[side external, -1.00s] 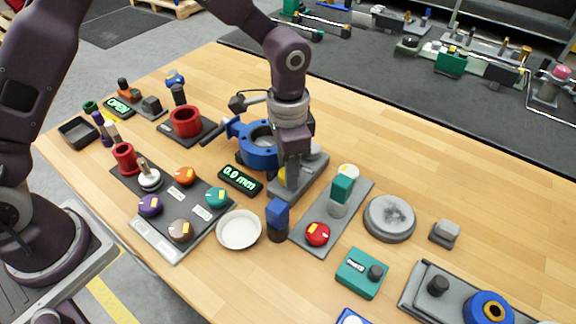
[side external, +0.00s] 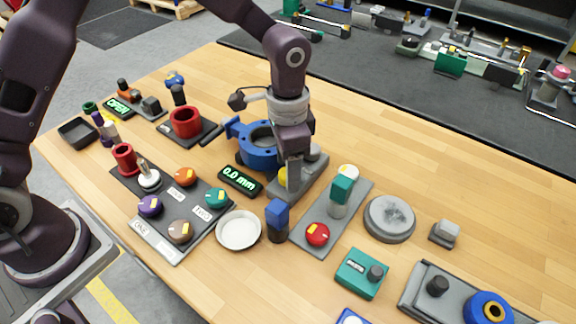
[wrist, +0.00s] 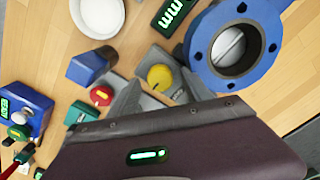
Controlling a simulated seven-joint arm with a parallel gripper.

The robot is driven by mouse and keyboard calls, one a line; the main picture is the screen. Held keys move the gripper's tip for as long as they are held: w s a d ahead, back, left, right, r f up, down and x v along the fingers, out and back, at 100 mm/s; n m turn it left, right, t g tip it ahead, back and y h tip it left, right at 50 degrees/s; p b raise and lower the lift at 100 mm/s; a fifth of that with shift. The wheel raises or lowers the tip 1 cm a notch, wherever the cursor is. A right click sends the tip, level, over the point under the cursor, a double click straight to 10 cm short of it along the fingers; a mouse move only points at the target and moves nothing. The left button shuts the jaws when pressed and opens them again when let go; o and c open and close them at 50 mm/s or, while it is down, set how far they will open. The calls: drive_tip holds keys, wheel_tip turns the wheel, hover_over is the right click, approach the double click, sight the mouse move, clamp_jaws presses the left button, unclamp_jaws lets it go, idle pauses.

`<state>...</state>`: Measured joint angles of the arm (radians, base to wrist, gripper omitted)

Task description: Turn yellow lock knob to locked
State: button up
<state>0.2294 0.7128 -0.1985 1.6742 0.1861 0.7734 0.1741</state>
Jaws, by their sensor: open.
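The yellow lock knob (wrist: 159,77) is round with a lighter pointer mark. It sits on a grey base plate (wrist: 150,58) in the wrist view. I cannot tell whether a finger touches the knob.
A blue flanged valve body (wrist: 232,45) stands close beside the knob. A display reading 0.0 mm (side external: 240,180), a blue-topped block (side external: 277,220), a white dish (side external: 238,230) and a plate with a red knob (side external: 318,234) are nearby. Bare wood lies toward the back right.

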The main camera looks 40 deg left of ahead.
wheel_tip(320, 180, up, 7)
drive_tip(key=shift+f, duration=0.15)
drive_tip(key=s+a+r+n+t, duration=0.3)
drive_tip(key=s+a+r+n, duration=0.1)
drive_tip(key=s+a+r, duration=0.7)
drive_tip(key=s+a+r+n+t, duration=0.1)
drive_tip(key=s+a+n+t, duration=0.1)
drive_tip(key=s, duration=1)
drive_tip(key=shift+a+r+n+t, duration=0.35)
drive_tip(key=shift+a+n, duration=0.3)
drive_tip(key=shift+n, duration=0.25)
